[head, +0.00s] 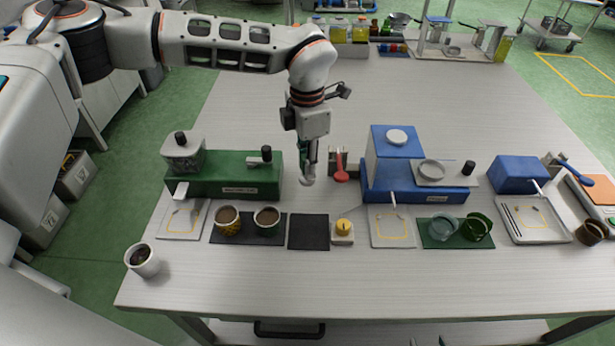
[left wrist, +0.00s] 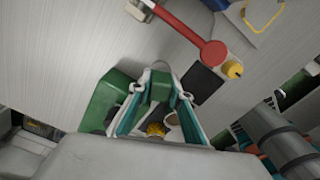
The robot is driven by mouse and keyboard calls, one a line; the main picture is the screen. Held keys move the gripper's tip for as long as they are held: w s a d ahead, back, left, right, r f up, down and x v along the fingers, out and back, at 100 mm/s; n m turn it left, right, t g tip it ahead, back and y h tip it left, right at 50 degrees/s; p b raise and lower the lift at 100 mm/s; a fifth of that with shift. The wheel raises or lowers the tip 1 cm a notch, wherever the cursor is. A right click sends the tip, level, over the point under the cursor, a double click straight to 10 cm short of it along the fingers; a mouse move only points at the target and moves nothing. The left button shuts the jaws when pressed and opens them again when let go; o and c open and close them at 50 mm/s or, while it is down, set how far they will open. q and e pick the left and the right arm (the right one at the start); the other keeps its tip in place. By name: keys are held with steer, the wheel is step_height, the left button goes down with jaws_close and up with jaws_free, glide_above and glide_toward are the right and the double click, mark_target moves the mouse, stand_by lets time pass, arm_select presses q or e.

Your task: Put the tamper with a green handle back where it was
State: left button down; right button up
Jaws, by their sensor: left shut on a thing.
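My left gripper (head: 308,172) hangs above the table between the green machine and the blue machine, pointing down. In the left wrist view its fingers (left wrist: 158,97) are shut on the tamper's green handle (left wrist: 160,86), with a grey rounded end (left wrist: 160,68) showing beyond it. In the head view the tamper is mostly hidden by the gripper; a little green (head: 303,146) shows beside it. A small holder (head: 351,160) stands just right of the gripper, with a red-handled tool (head: 341,173) at it. The red tool also shows in the left wrist view (left wrist: 185,27). My right gripper is out of view.
The green machine (head: 232,180) is close on the left, the blue machine (head: 391,165) on the right. In front lie a black mat (head: 309,232), a block with a yellow knob (head: 344,228) and two filled cups (head: 227,219).

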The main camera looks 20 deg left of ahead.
arm_select(q)
steer(key=shift+f, duration=2.25)
steer(key=shift+f, duration=0.2)
steer(key=c, duration=1.8)
jaws_free()
steer(key=shift+c, duration=0.2)
step_height(320, 180, up, 12)
steer(key=shift+r, duration=0.15)
